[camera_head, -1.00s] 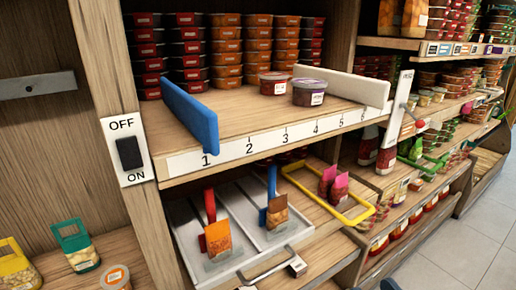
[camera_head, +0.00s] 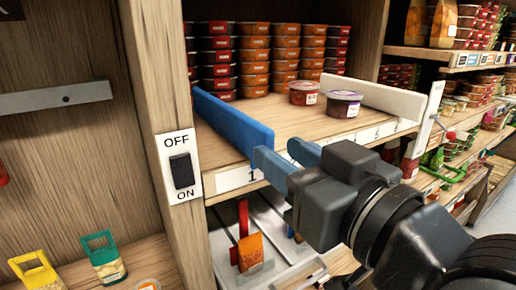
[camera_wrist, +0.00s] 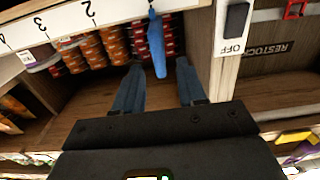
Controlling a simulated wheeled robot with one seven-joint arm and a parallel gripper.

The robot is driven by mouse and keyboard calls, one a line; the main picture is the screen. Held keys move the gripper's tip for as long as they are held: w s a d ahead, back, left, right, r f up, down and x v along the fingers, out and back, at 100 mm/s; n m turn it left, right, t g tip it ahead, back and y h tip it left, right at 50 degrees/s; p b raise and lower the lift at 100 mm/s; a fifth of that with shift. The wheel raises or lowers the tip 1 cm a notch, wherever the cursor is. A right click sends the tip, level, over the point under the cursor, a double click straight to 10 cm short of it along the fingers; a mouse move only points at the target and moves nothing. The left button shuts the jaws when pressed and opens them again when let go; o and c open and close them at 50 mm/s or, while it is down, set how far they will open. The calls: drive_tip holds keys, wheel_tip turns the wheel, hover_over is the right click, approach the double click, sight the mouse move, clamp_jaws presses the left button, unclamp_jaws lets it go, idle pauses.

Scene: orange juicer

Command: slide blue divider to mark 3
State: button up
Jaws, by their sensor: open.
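The blue divider (camera_head: 232,125) stands upright on the shelf near its left end, with its front end by mark 1 (camera_head: 253,176). My gripper (camera_head: 282,152) is open and empty in front of the shelf edge, with its blue fingers just right of the divider's front end in the head view. In the wrist view, the divider (camera_wrist: 156,45) appears between and beyond the two open fingers (camera_wrist: 158,68), apart from them. Mark 3 shows on the number strip in the wrist view (camera_wrist: 40,22); my gripper hides it in the head view.
A white divider (camera_head: 372,98) stands at the shelf's right. Two tubs, one red (camera_head: 303,93) and one purple-lidded (camera_head: 343,103), sit between the dividers. Stacked tubs (camera_head: 252,60) fill the back. A wooden post with an OFF/ON switch (camera_head: 182,170) stands left of the shelf.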

sight(272, 147)
drive_tip(key=x, duration=0.5)
drive_tip(key=shift+w+a, duration=0.3)
drive_tip(key=shift+w, duration=0.2)
drive_tip(key=shift+c, duration=0.4)
clamp_jaws()
